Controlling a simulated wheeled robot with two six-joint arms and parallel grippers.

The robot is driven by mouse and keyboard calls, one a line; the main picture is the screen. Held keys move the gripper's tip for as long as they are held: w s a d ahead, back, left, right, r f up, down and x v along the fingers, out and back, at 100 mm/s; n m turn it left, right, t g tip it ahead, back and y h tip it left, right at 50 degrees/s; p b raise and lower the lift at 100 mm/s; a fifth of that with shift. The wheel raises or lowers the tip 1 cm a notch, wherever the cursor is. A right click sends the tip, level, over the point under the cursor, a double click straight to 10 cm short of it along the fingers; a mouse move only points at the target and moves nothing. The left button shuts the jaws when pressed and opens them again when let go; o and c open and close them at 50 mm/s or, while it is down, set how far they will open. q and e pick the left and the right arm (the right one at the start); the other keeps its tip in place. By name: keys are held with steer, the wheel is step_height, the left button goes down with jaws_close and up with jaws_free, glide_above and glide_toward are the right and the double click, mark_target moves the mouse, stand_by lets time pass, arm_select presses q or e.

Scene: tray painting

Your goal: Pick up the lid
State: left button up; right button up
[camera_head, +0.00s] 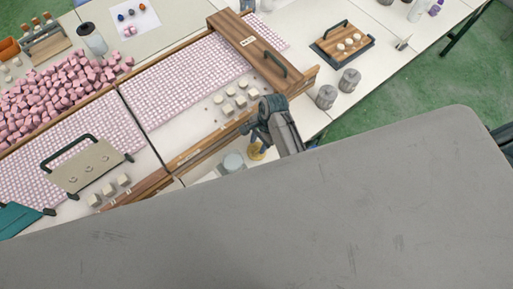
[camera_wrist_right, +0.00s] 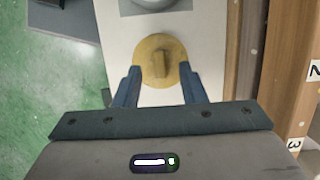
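The lid is a round, tan-yellow disc with a raised bar-like knob, seen in the right wrist view (camera_wrist_right: 160,62). In the head view a small part of it (camera_head: 256,153) shows below my right gripper (camera_head: 257,146). In the right wrist view my right gripper (camera_wrist_right: 161,75) is open, with its blue fingers on either side of the lid's near part. The knob lies between the fingertips, with gaps to both. I cannot tell the height of the fingers above the lid. My left gripper is not in view.
A pale grey round container (camera_head: 233,162) stands beside the lid. A wooden rail (camera_head: 205,150) runs close by. A wooden box with a handle (camera_head: 262,55), small pale blocks (camera_head: 228,108) and grey jars (camera_head: 349,80) are farther away. A large grey surface fills the foreground.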

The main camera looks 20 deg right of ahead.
mark_target(257, 150)
steer(key=shift+x, duration=1.1)
jaws_close()
